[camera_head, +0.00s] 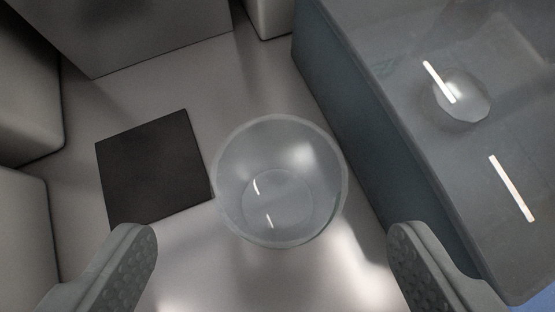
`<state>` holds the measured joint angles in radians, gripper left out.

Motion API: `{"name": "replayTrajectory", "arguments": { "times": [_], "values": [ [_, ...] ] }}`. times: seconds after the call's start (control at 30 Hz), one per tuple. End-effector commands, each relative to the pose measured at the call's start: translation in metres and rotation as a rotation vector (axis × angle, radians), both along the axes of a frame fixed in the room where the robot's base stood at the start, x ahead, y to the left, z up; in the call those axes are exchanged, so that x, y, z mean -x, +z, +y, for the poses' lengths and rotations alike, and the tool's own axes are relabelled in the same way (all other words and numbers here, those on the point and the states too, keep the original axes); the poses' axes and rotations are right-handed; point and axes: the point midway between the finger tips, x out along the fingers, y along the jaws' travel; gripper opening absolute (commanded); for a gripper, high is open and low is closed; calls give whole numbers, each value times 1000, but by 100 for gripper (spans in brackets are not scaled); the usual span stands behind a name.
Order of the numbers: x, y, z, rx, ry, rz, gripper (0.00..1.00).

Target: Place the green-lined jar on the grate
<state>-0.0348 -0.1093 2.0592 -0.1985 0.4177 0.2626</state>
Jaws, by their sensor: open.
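A clear round jar (281,178) stands at the middle of the view on a pale, shiny surface. I see its open rim and round bottom; no green line shows clearly on it. To its left lies a flat black square (155,168), perhaps the grate, though no bars show. The black square is bare, and its right edge lies close to the jar's rim in the picture. My gripper (272,238) is open, with one grey padded finger at lower left and the other at lower right. The jar appears between and beyond the fingers, not held.
A grey-blue block (400,170) with a glossy top rises on the right. A small clear round object (462,103) shows on or through its top. Grey walls and rounded blocks (25,100) bound the left and back. Pale surface (150,95) is free behind the black square.

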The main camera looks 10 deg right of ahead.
Motion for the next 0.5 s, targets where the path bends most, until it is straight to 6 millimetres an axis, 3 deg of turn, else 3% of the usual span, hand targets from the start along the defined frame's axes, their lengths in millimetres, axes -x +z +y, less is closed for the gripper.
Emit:
{"name": "replayTrajectory", "arguments": {
  "times": [0.1, 0.5],
  "values": [
    [-11, -11, -1, 0, 0, 1, 79],
    [-27, -24, -3, 0, 0, 0, 79]
  ]
}}
